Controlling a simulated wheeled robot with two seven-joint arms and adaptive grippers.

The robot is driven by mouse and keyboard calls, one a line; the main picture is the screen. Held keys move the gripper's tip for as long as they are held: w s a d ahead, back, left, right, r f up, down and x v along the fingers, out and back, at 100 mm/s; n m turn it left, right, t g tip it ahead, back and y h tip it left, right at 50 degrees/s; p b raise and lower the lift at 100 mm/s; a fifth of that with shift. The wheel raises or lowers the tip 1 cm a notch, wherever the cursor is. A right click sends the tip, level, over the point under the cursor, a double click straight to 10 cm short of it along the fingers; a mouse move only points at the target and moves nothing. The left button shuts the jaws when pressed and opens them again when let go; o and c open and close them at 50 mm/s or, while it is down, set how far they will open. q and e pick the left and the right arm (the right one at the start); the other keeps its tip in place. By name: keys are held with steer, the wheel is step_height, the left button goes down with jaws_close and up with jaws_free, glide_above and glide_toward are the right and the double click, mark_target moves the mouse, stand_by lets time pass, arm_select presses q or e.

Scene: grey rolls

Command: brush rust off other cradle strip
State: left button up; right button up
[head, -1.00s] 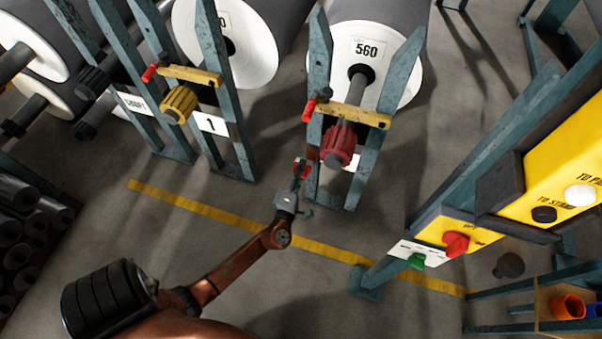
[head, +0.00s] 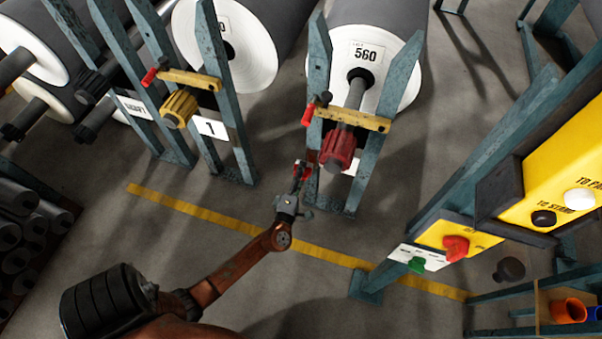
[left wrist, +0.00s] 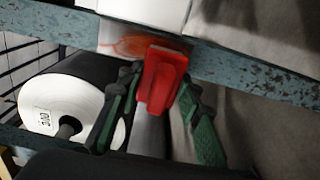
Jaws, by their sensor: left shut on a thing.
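My left gripper (head: 299,178) reaches in to the left post of the cradle under the roll marked 560. It is shut on a red brush (left wrist: 162,80), which sits between the green-padded fingers in the left wrist view. My right gripper is out of view.
The 560 roll (head: 372,85) rests behind a yellow bar (head: 352,117) and red shaft end (head: 338,150). Another cradle with a yellow shaft end (head: 179,108) stands to the left. A yellow control panel (head: 552,165) stands at right.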

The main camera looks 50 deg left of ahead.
arm_select(q)
steer(key=shift+w+a, duration=0.3)
steer(key=shift+w, duration=0.2)
